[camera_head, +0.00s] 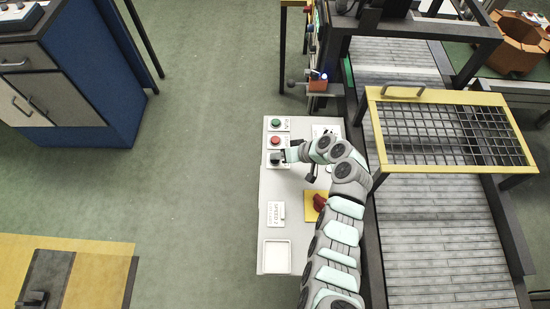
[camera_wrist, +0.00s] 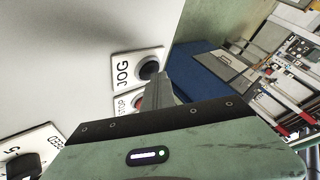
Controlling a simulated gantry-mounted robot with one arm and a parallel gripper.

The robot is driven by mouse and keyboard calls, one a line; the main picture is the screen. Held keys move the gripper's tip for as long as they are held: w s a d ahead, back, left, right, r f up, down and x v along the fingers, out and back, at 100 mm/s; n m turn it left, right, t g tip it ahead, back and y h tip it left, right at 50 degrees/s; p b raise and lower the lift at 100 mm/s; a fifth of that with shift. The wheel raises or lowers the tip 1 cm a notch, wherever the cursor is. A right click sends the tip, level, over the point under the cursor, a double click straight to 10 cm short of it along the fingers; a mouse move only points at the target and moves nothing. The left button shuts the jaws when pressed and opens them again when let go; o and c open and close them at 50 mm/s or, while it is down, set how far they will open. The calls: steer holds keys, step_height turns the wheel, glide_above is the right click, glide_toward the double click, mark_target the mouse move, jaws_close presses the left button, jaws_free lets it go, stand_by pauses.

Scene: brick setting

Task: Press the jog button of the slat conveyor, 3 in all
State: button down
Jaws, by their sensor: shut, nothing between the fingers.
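The jog button (camera_wrist: 149,68) is a dark round button on a white plate marked JOG in the wrist view. In the head view my gripper sits over the spot below the red button, and it largely hides the jog button there. My gripper (camera_wrist: 158,82) is shut and empty, its narrow fingertips pointing at the panel beside the jog button's edge. I cannot tell whether they touch it. The white control panel (camera_head: 268,185) stands beside the slat conveyor (camera_head: 440,240).
Above the jog spot are a red button (camera_head: 275,141) and a green button (camera_head: 275,121). Lower on the panel are a SPEED plate (camera_head: 275,211) and a red knob (camera_head: 320,202) on a yellow square. A yellow-framed mesh guard (camera_head: 455,96) spans the conveyor. Green floor left of the panel is clear.

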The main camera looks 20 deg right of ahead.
stand_by(0.5)
steer(key=shift+r+p, duration=0.3)
steer(key=shift+r, duration=0.5)
steer(key=shift+r+p, duration=1.25)
steer(key=shift+r, duration=1.3)
stand_by(0.4)
